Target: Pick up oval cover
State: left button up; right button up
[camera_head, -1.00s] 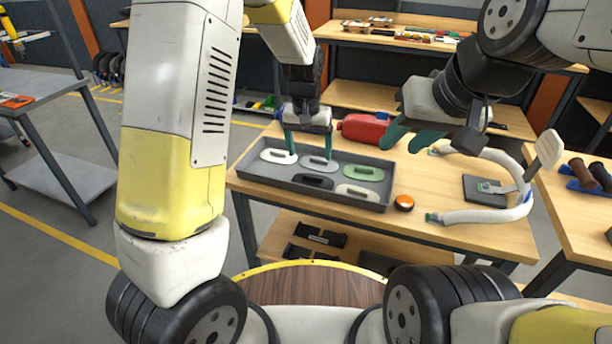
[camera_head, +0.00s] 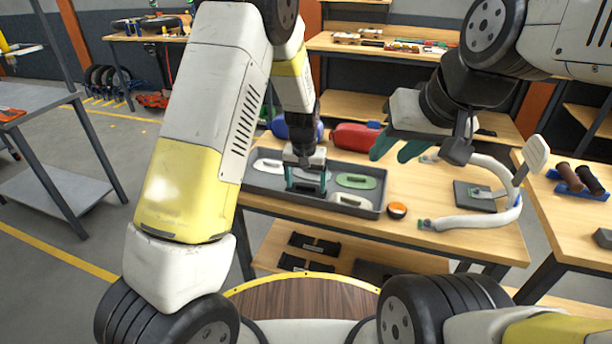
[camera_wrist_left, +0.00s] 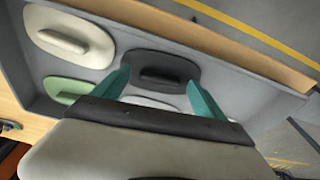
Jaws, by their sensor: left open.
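A grey tray (camera_head: 376,207) on the wooden table holds several oval covers with raised handles. A white cover (camera_head: 268,165), a grey cover (camera_head: 318,173), a green cover (camera_head: 355,181) and a cream cover (camera_head: 349,201) show in the head view. A black cover (camera_wrist_left: 160,68) shows clearly in the left wrist view, but is mostly hidden behind my gripper in the head view. My left gripper (camera_head: 306,190) is open, pointing down over the tray. Its fingers are spread near the black cover, holding nothing. My right gripper (camera_head: 398,150) hangs open and empty above the table, right of the tray.
A red bottle (camera_head: 354,136) and a blue one (camera_head: 292,128) lie behind the tray. An orange button (camera_head: 397,210) is by its right corner. A curved white tube (camera_head: 470,221) and a dark plate (camera_head: 471,195) lie further right.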

pick_arm(q)
jog(key=c, duration=1.4)
